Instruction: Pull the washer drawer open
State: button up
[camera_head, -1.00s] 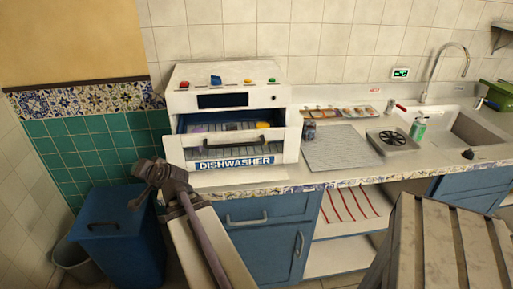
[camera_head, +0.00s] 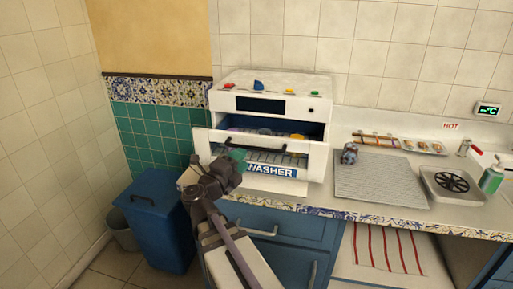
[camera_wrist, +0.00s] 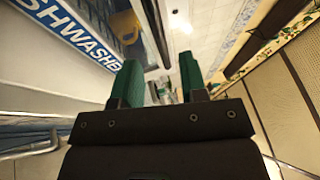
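The white washer (camera_head: 270,84) stands on the counter, its front marked "DISHWASHER". Its drawer (camera_head: 208,140) stands partly out, with a dark handle (camera_head: 282,143) across the front and several items inside, one of them yellow (camera_head: 298,146). My gripper (camera_head: 238,157) is in front of the drawer's left part, left of the handle, and hides the start of the lettering. In the wrist view my green fingertips (camera_wrist: 160,85) are apart with nothing held between them. The label (camera_wrist: 75,32) and a yellow item (camera_wrist: 127,25) show to their left. I cannot tell whether the gripper touches the drawer.
A blue bin (camera_head: 160,220) stands on the floor at left, near a grey bucket (camera_head: 122,232). A grey mat (camera_head: 380,180), a small jar (camera_head: 349,153) and a black fan-like disc (camera_head: 451,181) lie right of the washer. Blue cupboards with handles are below the counter.

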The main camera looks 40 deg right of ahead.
aim_at(254, 148)
jog(key=x, duration=0.6)
jog(key=shift+d+p, duration=0.4)
grip_shut()
